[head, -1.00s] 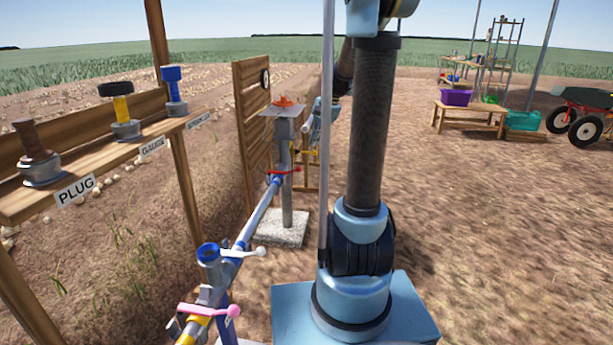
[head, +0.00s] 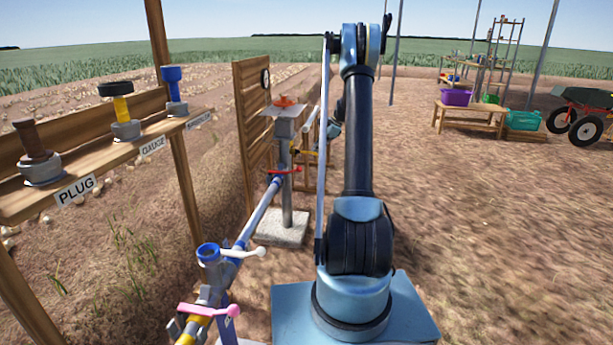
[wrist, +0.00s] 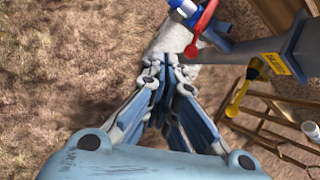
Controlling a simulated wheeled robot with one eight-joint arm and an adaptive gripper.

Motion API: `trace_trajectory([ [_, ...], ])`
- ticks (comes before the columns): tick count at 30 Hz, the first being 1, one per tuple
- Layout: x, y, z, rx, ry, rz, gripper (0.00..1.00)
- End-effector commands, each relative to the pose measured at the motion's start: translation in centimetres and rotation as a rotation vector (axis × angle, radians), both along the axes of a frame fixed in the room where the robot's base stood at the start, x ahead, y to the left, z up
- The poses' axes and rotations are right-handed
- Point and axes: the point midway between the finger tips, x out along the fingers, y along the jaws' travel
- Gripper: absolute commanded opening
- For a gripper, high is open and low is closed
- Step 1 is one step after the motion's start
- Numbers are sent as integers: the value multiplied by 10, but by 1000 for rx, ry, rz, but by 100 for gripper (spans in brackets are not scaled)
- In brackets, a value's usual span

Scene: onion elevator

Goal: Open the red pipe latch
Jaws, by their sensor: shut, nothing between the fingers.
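The red pipe latch (head: 284,170) is a thin red lever on the blue-grey pipe (head: 258,212), beside the grey post (head: 286,200). In the wrist view the red latch (wrist: 206,20) curves around the pipe at the top, with its ball end (wrist: 192,51) toward my gripper. My gripper (wrist: 165,65) is shut and empty; its tips appear a little below and left of the ball end, apart from it in the picture. The exact depth gap cannot be told. In the head view my gripper is mostly hidden behind my arm.
A yellow lever (wrist: 240,95) is right of my gripper. A white lever (head: 245,253) and a pink lever (head: 210,311) are on the nearer pipe. An orange handwheel (head: 285,101) tops the post. A wooden panel (head: 250,120) stands behind. Open soil lies to the right.

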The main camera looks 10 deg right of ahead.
Motion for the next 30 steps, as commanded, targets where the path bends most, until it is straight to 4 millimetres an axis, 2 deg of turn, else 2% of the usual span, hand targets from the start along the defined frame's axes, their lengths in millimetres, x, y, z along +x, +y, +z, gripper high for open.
trace_trajectory([
  [1, 12, -5, -14, 16, 11, -25, 0],
  [6, 44, -18, -57, 75, 55, -115, 0],
  [12, 71, -32, -105, 133, 100, -204, 0],
  [15, 78, -36, -121, 154, 116, -233, 0],
  [21, 85, -40, -136, 172, 132, -260, 0],
  [30, 85, -40, -137, 173, 133, -261, 0],
])
